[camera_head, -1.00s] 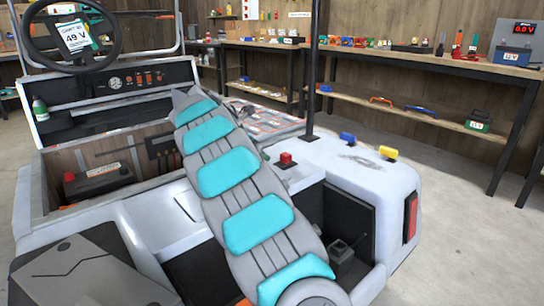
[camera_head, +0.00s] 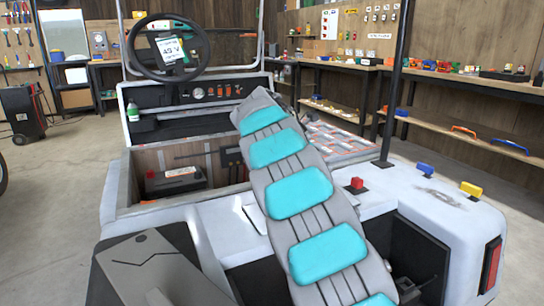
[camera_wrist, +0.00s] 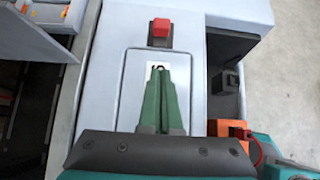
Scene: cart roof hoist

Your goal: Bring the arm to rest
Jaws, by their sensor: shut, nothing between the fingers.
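In the wrist view my gripper (camera_wrist: 158,72) has its two green fingers together, empty. Its tips are over a light grey panel (camera_wrist: 128,88) of the cart, in front of a red switch (camera_wrist: 160,33). A small pale patch with a dark mark shows by the tips; I cannot tell whether they touch it. In the head view the gripper cannot be made out. A long grey part with cyan pads, seemingly my arm, slants across the cart (camera_head: 455,215) and hides part of its middle. The red switch also shows there (camera_head: 357,184).
The cart's steering wheel (camera_head: 168,50) and dashboard (camera_head: 215,92) rise behind. A black battery (camera_head: 175,180) sits in the left bay. Blue (camera_head: 425,169) and yellow (camera_head: 471,188) blocks sit on the right deck. A workbench (camera_head: 480,84) lines the wall. Floor is free at left.

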